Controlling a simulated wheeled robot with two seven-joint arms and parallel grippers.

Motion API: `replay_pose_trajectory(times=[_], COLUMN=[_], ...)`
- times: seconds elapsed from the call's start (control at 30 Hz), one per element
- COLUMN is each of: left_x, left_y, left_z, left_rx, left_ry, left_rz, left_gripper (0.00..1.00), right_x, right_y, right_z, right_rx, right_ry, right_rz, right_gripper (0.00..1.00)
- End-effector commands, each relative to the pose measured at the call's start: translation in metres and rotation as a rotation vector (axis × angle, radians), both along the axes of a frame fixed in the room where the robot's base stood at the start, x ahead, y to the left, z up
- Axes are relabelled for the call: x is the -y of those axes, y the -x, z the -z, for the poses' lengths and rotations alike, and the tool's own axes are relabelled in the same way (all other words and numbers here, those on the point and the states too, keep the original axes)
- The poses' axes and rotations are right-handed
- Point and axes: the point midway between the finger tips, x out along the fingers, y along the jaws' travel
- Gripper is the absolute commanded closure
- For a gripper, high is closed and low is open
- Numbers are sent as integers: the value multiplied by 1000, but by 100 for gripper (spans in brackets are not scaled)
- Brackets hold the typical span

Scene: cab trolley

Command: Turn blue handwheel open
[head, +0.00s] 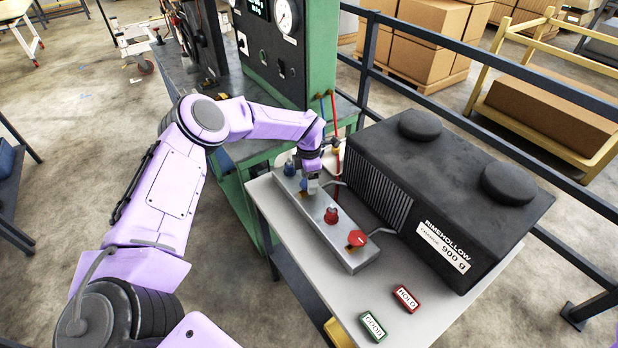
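My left arm reaches in from the left, and its gripper (312,184) points down over the grey manifold block (318,228) on the trolley. A small blue part (303,185), seemingly the blue handwheel, shows at the fingertips, mostly hidden by the gripper. I cannot tell whether the fingers touch it or how far apart they are. A red handwheel (357,238) and a red knob (331,215) sit on the near part of the block. Another small blue part (289,169) shows at its far end. My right gripper is not in view.
A large black unit (445,190) labelled RIMEHOLLOW fills the trolley's right side. Red HOLD (406,299) and green GOOD (373,327) tags lie in front. A green gauge cabinet (320,55) stands behind, with hoses. A dark railing (480,125) runs along the right.

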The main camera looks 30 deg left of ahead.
Motion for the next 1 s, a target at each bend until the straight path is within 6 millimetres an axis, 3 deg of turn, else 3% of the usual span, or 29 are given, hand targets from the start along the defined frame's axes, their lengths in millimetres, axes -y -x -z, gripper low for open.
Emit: replay_pose_trajectory(times=[0.03, 0.13, 0.57, 1.0], left_x=[0, -1, -1, -1], left_y=[0, -1, 0, 0], left_z=[-1, -1, 0, 5], left_rx=[0, 1, 1, 3], left_ry=[0, -1, -1, -2], left_rz=[-1, -1, -22, -299], left_gripper=[51, 81, 81, 81], right_x=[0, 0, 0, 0], right_y=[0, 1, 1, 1], right_z=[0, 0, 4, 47], right_rx=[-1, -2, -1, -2], right_ry=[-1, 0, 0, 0], right_rz=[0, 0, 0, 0], right_gripper=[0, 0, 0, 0])
